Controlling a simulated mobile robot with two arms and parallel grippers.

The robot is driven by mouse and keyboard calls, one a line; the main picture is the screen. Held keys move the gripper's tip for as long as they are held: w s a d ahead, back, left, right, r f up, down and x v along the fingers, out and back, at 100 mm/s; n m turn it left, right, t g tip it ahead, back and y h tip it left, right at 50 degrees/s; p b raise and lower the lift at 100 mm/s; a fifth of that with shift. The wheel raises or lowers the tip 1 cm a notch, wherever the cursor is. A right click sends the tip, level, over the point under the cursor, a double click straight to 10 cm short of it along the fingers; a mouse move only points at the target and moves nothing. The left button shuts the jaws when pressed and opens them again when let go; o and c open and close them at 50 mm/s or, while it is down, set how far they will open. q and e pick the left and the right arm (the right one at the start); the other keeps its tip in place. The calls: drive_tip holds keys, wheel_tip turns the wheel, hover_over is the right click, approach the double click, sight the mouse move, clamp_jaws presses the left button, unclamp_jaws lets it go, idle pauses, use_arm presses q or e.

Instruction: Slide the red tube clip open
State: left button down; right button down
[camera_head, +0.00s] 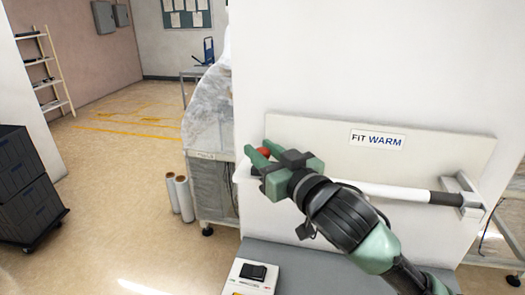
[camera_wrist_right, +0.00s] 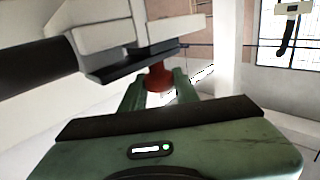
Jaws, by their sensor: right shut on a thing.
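The red tube clip (camera_head: 264,152) shows as a small red piece at the left end of the white tube (camera_head: 385,191) on the wall panel. My right gripper (camera_head: 262,160) is shut on it, with the green fingers on either side. In the right wrist view the red clip (camera_wrist_right: 159,77) sits between the two green fingertips (camera_wrist_right: 159,90), under a dark and light bracket. The fingers and bracket hide part of the clip. My left gripper is in neither view.
A panel labelled "FIT WARM" (camera_head: 377,140) is on the white wall behind the tube. A bracket (camera_head: 464,198) holds the tube's right end. A control box (camera_head: 250,276) stands on the grey surface below. White rolls (camera_head: 184,198) stand on the floor to the left.

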drive_tip(key=a, duration=0.2)
drive_tip(key=w+a, duration=0.1)
drive_tip(key=shift+w+a, duration=0.1)
drive_tip(key=shift+a, duration=0.45)
drive_tip(key=shift+d, duration=0.1)
drive_tip(key=c, duration=1.1)
unclamp_jaws()
drive_tip(key=shift+o, duration=0.2)
drive_tip(key=shift+w+a, duration=0.2)
drive_tip(key=shift+a, duration=0.1)
